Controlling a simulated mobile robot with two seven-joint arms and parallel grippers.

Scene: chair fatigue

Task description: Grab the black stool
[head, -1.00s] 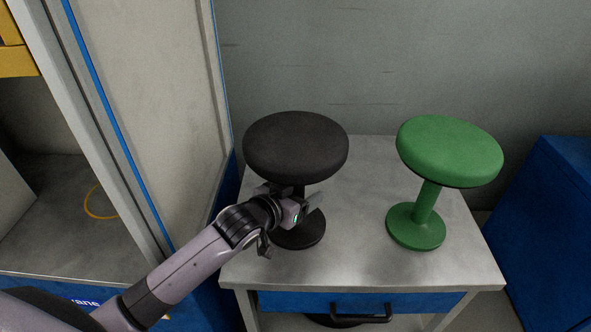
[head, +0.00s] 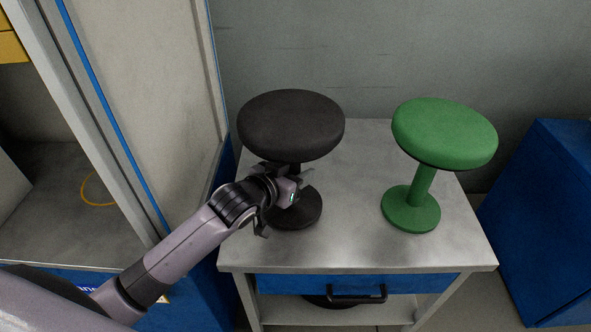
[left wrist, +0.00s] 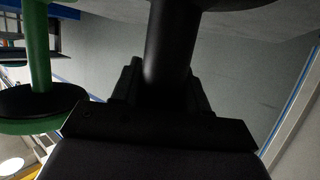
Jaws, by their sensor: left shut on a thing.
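The black stool (head: 291,124) stands on the left part of a grey metal table, with a round seat on top and a round base below. My left gripper (head: 296,187) is shut on the stool's stem, just under the seat. In the left wrist view the black stem (left wrist: 168,60) runs between the two fingers (left wrist: 160,95). The upper stem is partly hidden by the gripper in the head view. My right gripper is not in view.
A green stool (head: 444,133) stands apart on the right of the table (head: 350,245). A blue drawer with a black handle (head: 356,294) is below. A tall cabinet (head: 150,120) stands close on the left, and a blue box (head: 545,215) on the right.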

